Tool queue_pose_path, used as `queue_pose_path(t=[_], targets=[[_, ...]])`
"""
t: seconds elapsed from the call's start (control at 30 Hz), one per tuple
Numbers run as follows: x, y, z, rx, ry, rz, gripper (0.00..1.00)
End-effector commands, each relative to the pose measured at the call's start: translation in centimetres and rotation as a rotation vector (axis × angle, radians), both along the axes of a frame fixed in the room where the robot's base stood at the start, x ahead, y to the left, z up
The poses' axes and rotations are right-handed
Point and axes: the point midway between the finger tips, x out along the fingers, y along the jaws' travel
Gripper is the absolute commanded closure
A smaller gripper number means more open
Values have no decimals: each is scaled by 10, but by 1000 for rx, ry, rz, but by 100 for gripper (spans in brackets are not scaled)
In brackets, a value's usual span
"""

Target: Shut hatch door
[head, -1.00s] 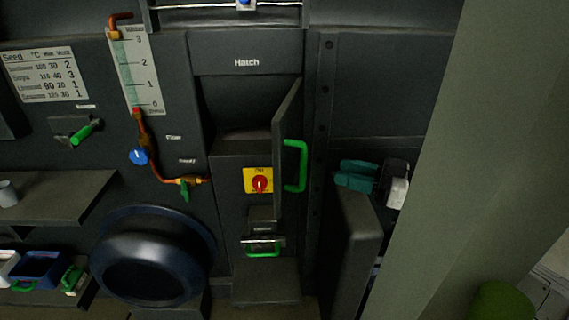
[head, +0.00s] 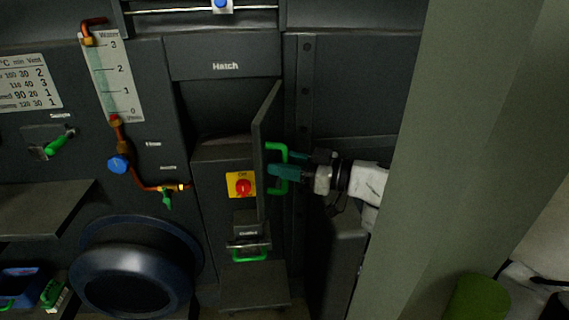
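The hatch opening (head: 228,108) lies under the "Hatch" label in the dark machine front. Its door (head: 264,160) stands open, swung out on the right side and seen nearly edge-on. The door's green handle (head: 282,150) is on its right-hand face. My gripper (head: 285,171), with teal fingers, reaches in from the right, at the handle's lower half. The fingers overlap the handle in the picture. I cannot tell whether they touch it or how far apart they are.
A red switch on a yellow plate (head: 241,185) and a small drawer with a green handle (head: 249,254) are below the hatch. A dark round drum (head: 137,267) stands at lower left. A large grey-green column (head: 455,150) blocks the right side.

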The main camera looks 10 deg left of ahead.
Motion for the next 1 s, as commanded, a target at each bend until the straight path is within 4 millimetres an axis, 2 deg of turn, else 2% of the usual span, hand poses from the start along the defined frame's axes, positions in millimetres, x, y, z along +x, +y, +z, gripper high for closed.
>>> queue_pose_path(t=[0.07, 0.47, 0.87, 1.0], targets=[[0, 0, 0, 0, 0, 0, 63], [0, 0, 0, 0, 0, 1, 100], [0, 0, 0, 0, 0, 0, 100], [-2, 11, 1, 2, -1, 2, 100]])
